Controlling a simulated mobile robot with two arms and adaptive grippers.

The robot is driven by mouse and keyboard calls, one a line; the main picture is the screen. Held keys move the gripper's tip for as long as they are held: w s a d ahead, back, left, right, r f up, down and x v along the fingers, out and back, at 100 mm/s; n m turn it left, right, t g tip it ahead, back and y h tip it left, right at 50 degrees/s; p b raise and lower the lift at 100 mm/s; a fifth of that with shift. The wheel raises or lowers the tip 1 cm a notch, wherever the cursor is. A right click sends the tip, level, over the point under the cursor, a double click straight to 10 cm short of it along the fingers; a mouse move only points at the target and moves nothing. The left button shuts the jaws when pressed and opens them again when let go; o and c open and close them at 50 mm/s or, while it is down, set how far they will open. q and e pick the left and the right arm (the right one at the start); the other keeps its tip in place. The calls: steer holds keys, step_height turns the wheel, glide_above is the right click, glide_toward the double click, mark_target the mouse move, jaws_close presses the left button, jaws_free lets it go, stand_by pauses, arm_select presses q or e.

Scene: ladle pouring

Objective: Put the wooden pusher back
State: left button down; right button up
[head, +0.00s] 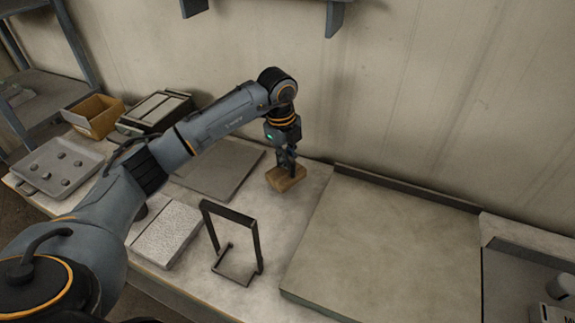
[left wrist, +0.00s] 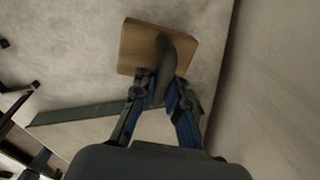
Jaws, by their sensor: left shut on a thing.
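The wooden pusher is a light brown wooden block (head: 286,178) with a dark handle. It is at the back of the table, near the wall, in the head view. In the left wrist view the pusher's block (left wrist: 136,46) and its dark curved handle (left wrist: 176,52) show just beyond the fingers. My left gripper (head: 287,158) points down from above and is shut on the handle; its blue-padded fingers (left wrist: 162,90) sit on both sides of it. The block is at or very close to the table top; I cannot tell whether it touches. My right gripper is not in view.
A dark metal frame stand (head: 256,245) stands in front of the pusher. A large raised slab (head: 385,245) lies to the right. A flat grey plate (head: 218,172), a speckled block (head: 165,236), a tray with lumps (head: 85,183) and an open box (head: 93,122) are to the left.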

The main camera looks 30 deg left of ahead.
mark_target(288, 172)
arm_select(q)
step_height(288, 172, down, 2)
steer(key=shift+f+p, duration=0.2)
steer(key=shift+p, duration=0.4)
steer(key=shift+f, duration=0.45)
steer(key=c, duration=1.4)
jaws_free()
steer(key=shift+o, duration=0.2)
